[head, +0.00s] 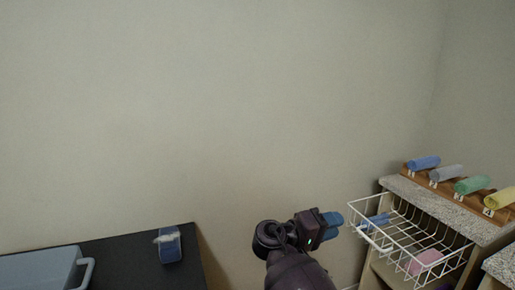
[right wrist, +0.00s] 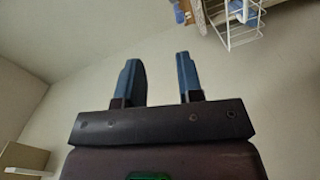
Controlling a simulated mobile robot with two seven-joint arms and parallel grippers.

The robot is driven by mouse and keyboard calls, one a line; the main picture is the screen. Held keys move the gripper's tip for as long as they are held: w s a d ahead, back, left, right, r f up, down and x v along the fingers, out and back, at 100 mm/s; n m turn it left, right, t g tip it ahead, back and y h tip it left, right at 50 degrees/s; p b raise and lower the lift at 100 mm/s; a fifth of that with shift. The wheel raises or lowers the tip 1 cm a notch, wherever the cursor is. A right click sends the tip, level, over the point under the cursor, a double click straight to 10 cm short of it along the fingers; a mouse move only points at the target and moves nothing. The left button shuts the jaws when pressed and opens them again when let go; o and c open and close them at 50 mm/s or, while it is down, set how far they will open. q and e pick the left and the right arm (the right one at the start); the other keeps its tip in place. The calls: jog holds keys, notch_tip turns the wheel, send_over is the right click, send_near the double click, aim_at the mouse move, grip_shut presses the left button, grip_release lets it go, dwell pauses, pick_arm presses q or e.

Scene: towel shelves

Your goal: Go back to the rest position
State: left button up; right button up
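My right gripper (head: 333,219) is raised in the lower middle of the head view, in front of the bare wall and left of the white wire basket. In the right wrist view its two blue fingers (right wrist: 159,80) stand apart with nothing between them. The gripper is open and empty and touches nothing that I can see. My left gripper is not in the head view.
A white wire basket (head: 388,240) juts from the shelf (head: 465,218) at right, holding blue and pink items. Rolled towels lie on a wooden rack (head: 432,182) above. A dark table (head: 130,262) with a grey-blue bin (head: 40,270) and a blue object (head: 170,246) is at left.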

jog(key=s+d+f+g+y, duration=0.2)
jog(key=s+d+f+y, duration=0.25)
jog(key=s+f, duration=0.75)
jog(key=s+d+f+g+y, duration=0.1)
jog(key=s+d+f+y, duration=0.4)
jog(key=s+f, duration=0.75)
jog(key=s+r+g+y, duration=0.2)
jog(key=s+y, duration=0.4)
jog(key=s, duration=2.1)
pick_arm(q)
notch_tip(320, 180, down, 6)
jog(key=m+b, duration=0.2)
jog(key=b, duration=0.8)
pick_arm(e)
jog(key=w+a+f+n+t+y, duration=0.1)
jog(key=w+f+n+t+y, duration=0.1)
jog(key=w+f+t, duration=0.9)
pick_arm(q)
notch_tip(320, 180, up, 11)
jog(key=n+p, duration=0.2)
jog(key=p, duration=1.4)
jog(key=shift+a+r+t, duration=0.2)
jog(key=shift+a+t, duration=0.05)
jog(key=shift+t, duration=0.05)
pick_arm(e)
notch_tip(320, 180, up, 12)
jog(key=m, duration=0.1)
jog(key=shift+d+f+m+g+h, duration=0.2)
jog(key=shift+d+m+g+h, duration=0.2)
jog(key=shift+d+h, duration=0.05)
